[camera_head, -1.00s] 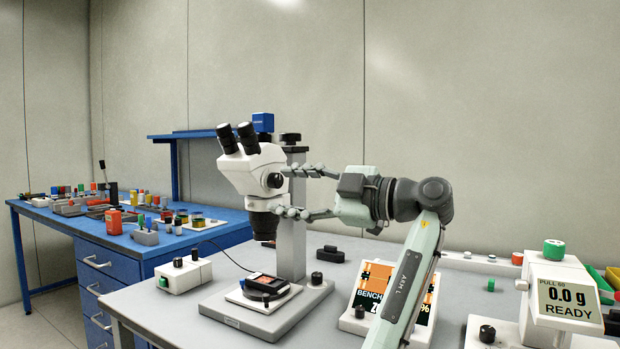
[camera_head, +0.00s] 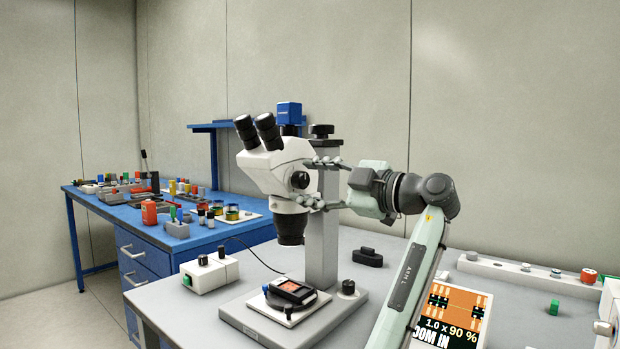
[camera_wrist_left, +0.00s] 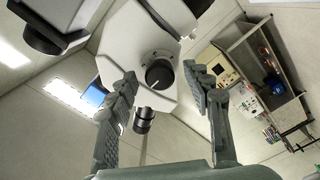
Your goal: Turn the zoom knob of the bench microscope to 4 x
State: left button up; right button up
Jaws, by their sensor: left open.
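The white bench microscope (camera_head: 270,170) stands on the grey table. Its round black zoom knob (camera_head: 299,180) is on the side of its head facing my left arm. My left gripper (camera_head: 311,182) is open, with one finger above and one below the knob's level. In the left wrist view the knob (camera_wrist_left: 159,74) lies between the two spread fingertips (camera_wrist_left: 160,78), with a gap on each side. The orange display (camera_head: 450,313) reads "1.0 x 90 %" with partly cut text "OOM IN". My right gripper is not in view.
A white control box (camera_head: 210,275) stands left of the microscope base (camera_head: 262,318). A small black object (camera_head: 367,258) lies behind the column (camera_head: 322,225). A blue bench (camera_head: 150,232) with many small items is at the left. A long white holder (camera_head: 520,272) is at the right.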

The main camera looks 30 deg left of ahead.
pick_arm(q)
jog(key=shift+a, duration=0.25)
jog(key=shift+c, duration=0.2)
grip_shut()
